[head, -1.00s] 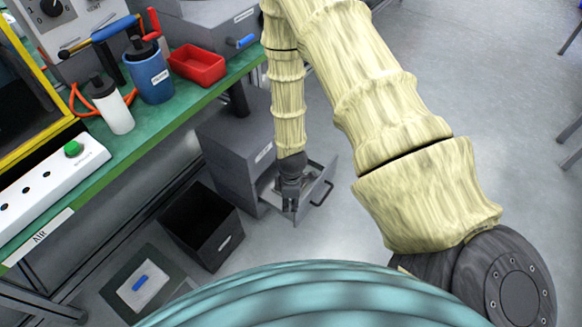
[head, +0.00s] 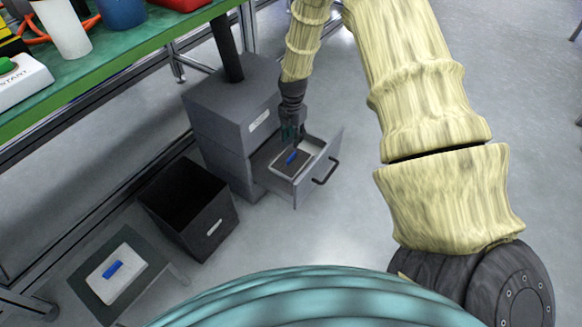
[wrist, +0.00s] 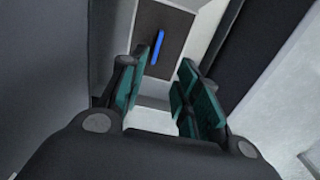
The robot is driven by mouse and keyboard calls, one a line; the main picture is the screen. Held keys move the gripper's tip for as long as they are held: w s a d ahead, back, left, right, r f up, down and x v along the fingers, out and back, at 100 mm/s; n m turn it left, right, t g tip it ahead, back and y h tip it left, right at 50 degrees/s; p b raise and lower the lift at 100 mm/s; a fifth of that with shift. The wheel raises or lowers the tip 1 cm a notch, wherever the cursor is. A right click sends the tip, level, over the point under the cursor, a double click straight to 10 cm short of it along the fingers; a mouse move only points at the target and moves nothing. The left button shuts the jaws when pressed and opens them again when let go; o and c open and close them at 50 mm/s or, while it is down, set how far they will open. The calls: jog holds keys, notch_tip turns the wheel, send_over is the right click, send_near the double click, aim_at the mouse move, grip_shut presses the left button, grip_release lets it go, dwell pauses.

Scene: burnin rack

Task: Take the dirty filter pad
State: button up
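A dark grey-brown filter pad with a pale edge and a blue tab (head: 284,164) lies in the open drawer (head: 323,160) of the grey cabinet. In the wrist view the dark pad (wrist: 170,22) and its upright blue tab lie beyond my fingertips. My gripper (head: 290,133) hangs over the rear part of the drawer, its fingers just behind the blue tab in the head view. In the wrist view my gripper (wrist: 158,80) is open, its green-padded fingers apart with nothing between them. A white pad with a blue tab (head: 128,285) lies on a dark low stand.
The grey cabinet (head: 225,95) stands behind the drawer. A black open bin (head: 205,235) is to its left, near the low stand (head: 80,277). The green bench (head: 150,52) overhangs at upper left. The floor right of the drawer is clear.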

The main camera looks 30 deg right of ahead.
jog(key=b, duration=0.2)
send_over(291, 160)
jog(key=f, duration=0.5)
jog(key=shift+w+d+f, duration=0.1)
jog(key=shift+d+f, duration=0.2)
jog(key=shift+d, duration=0.1)
jog(key=shift+w+a+f+b, duration=0.1)
jog(key=shift+f+b, duration=0.9)
jog(key=shift+f, duration=0.3)
jog(key=shift+w+f+b, duration=0.1)
jog(key=shift+f+b, duration=0.85)
jog(key=shift+f, duration=0.35)
grip_shut()
